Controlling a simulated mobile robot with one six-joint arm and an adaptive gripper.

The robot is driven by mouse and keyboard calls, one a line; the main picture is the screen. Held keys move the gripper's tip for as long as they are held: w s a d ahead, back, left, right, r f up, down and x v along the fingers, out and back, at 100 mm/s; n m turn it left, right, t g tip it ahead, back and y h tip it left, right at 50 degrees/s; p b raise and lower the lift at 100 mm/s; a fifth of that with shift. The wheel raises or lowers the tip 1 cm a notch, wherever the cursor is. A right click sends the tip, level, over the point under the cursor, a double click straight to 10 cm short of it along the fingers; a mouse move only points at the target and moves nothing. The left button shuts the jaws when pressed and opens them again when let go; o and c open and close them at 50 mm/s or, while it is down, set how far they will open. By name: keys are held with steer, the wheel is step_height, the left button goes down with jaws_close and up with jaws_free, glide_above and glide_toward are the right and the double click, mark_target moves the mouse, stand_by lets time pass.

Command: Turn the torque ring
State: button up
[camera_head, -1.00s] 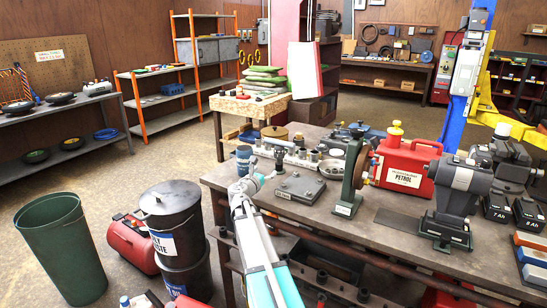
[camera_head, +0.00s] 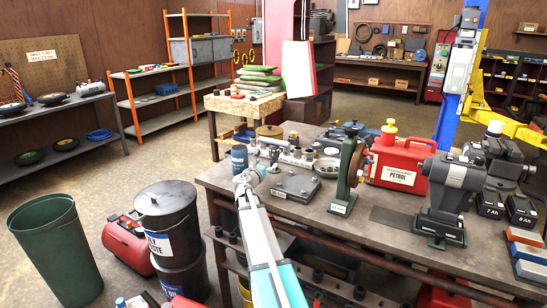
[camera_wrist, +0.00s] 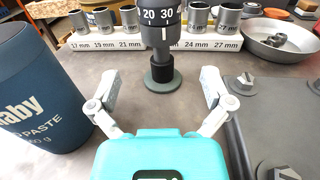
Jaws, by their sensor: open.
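The torque ring (camera_wrist: 162,14), a dark collar with white numbers including 20 and 30, is cut off by the top edge of the wrist view. It sits on an upright tool with a narrow black neck and a round grey-green foot (camera_wrist: 163,82) on the bench. My gripper (camera_wrist: 160,85) is open and empty, with one finger on each side of the picture and the tool beyond, between them. The fingers do not appear to touch it. My gripper (camera_head: 249,178) also shows in the head view over the bench's left end; I cannot make out the ring there.
A dark blue paste tub (camera_wrist: 38,90) stands close left of my gripper. A socket rail (camera_wrist: 110,40) runs behind the tool, with a metal dish (camera_wrist: 275,42) behind right. A dark plate with bolts (camera_wrist: 285,120) lies right. A red petrol can (camera_head: 398,162) stands farther right.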

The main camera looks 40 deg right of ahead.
mark_target(273, 158)
steer(key=x, duration=0.7)
steer(key=shift+w+d, duration=0.1)
steer(key=shift+d, duration=0.2)
steer(key=shift+c, duration=0.3)
steer(key=c, duration=1.1)
steer(key=shift+n+t, duration=0.3)
steer(key=shift+t, duration=0.1)
steer(key=shift+n+t+y, duration=0.7)
steer(key=shift+t+y, duration=0.1)
steer(key=shift+t, duration=0.1)
